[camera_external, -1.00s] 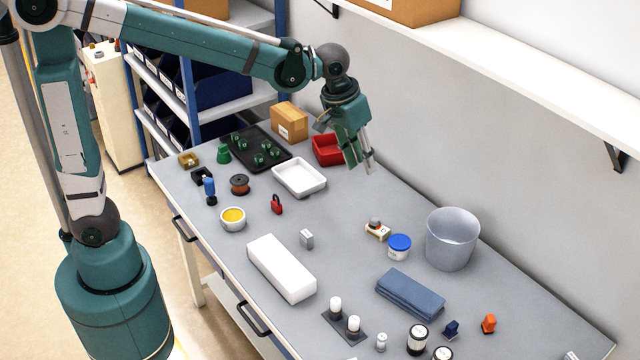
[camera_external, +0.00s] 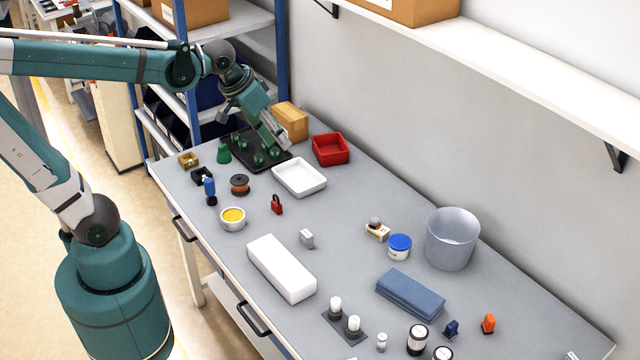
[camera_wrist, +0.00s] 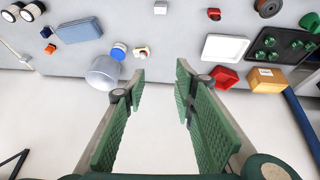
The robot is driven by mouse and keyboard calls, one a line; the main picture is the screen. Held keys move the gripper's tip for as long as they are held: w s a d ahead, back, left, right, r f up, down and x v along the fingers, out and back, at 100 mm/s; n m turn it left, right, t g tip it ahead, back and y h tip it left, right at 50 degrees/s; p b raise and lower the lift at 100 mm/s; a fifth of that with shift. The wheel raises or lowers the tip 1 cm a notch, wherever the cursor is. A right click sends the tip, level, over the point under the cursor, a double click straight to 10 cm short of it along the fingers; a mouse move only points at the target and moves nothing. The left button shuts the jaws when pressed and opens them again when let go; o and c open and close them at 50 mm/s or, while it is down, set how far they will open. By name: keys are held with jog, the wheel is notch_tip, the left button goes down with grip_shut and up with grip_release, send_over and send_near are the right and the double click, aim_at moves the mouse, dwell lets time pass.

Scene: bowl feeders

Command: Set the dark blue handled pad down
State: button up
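The dark blue handled pad (camera_external: 451,329) stands on the grey bench near its right front end, beside a similar orange one (camera_external: 488,323). It also shows small at the upper left of the wrist view (camera_wrist: 46,32). My gripper (camera_external: 278,144) is at the far left end of the bench, above the black tray's right side and well away from the pad. In the wrist view my gripper (camera_wrist: 160,72) has its green fingers wide apart with nothing between them.
Near my gripper are the black tray (camera_external: 238,141) with green parts, a cardboard box (camera_external: 291,122), a red bin (camera_external: 330,150) and a white tray (camera_external: 300,178). A bucket (camera_external: 452,240), blue folded cloth (camera_external: 410,293) and jars stand near the pad. A wall shelf (camera_external: 540,75) overhangs.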

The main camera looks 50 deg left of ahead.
jog(key=s+a+f+t+y, duration=0.1)
jog(key=s+a+f, duration=0.3)
jog(key=s+a, duration=0.4)
jog(key=s, duration=0.2)
jog(key=shift+s+a+f+t, duration=0.25)
jog(key=shift+s+a+t, duration=0.05)
jog(key=shift+a, duration=0.1)
